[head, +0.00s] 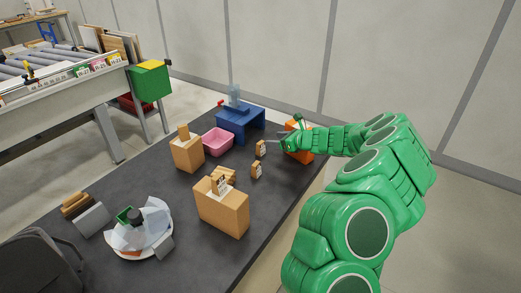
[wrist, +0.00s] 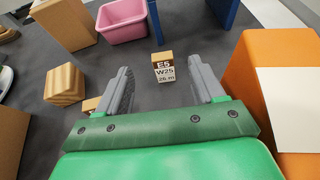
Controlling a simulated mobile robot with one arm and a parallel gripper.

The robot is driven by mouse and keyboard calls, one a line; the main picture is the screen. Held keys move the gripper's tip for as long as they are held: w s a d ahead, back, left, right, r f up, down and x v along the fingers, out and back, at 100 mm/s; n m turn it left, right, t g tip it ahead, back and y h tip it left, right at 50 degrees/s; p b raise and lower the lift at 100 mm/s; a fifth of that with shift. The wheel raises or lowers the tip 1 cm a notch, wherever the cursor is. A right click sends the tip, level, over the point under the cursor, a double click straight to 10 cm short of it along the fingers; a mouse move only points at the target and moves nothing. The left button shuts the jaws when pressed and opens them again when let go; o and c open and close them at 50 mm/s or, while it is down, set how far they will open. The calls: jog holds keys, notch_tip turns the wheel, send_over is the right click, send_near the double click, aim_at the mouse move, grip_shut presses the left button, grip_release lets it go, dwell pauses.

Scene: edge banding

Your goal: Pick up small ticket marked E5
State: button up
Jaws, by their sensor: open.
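The small ticket marked E5 (wrist: 163,68) is a little wooden block with a white label reading E5, W25 and 26 m. It stands upright on the dark table, and in the head view it appears to be the block (head: 260,148) just left of my gripper (head: 281,143). In the wrist view my gripper (wrist: 160,76) is open, with a grey finger on each side and the ticket ahead between them. The fingers do not appear to touch it. A second small labelled block (head: 256,170) stands nearer; it seems to be the wooden block (wrist: 65,83) at left in the wrist view.
An orange box (wrist: 272,60) stands close on the right of my gripper. A pink bin (head: 218,141) and a blue stand (head: 241,123) are behind. Wooden boxes (head: 222,208) and a white plate of scraps (head: 157,250) occupy the left and front of the table.

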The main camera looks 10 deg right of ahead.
aim_at(262, 143)
notch_tip(262, 143, down, 2)
jog(key=shift+w+a+f, duration=0.1)
jog(key=shift+a+f, duration=0.05)
jog(key=shift+x, duration=3.55)
jog(key=c, duration=1.1)
